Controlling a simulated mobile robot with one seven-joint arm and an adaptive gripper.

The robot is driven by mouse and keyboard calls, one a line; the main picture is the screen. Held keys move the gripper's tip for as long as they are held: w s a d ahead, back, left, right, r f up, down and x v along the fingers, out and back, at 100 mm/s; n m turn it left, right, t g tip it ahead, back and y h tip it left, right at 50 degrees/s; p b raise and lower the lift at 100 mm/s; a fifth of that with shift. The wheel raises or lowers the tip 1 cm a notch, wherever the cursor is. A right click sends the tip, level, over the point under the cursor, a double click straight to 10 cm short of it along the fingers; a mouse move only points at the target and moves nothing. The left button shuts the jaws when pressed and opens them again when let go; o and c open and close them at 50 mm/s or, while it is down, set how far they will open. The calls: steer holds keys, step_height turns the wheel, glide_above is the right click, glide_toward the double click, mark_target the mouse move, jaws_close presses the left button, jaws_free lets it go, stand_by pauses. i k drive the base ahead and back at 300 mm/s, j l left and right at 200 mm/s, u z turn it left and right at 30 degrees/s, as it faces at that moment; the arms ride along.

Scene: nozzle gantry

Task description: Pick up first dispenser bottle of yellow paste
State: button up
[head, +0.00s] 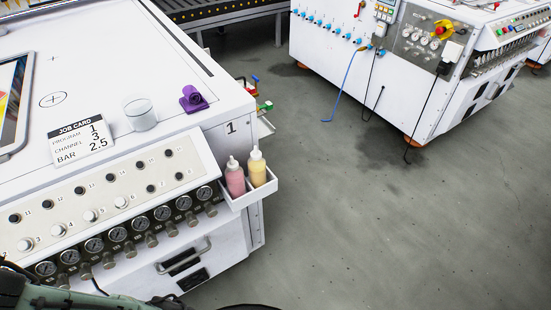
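A dispenser bottle of yellow paste (258,171) with a white nozzle cap stands upright in a small white side tray (254,194) on the right side of the near machine. A similar bottle of pink paste (235,181) stands close beside it on the left. The lower ends of both bottles are hidden by the tray's front wall. My gripper is not in view; only dark parts of my own body show along the bottom left edge.
The near white machine (80,30) carries a job card (80,142), a clear cup (140,114), a purple part (193,99) and a tablet (14,100). Gauges and knobs line its front. Another white machine (340,70) stands at the back right. The grey floor (380,220) between is clear.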

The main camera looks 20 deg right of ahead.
mark_target(256, 164)
steer(key=i+l, duration=0.1)
steer(key=l, duration=0.3)
steer(key=i+l, duration=0.15)
steer(key=l, duration=0.25)
steer(key=i+l, duration=0.1)
steer(key=l, duration=0.3)
steer(key=l+u, duration=0.1)
steer(key=l, duration=0.2)
steer(key=k+l, duration=0.1)
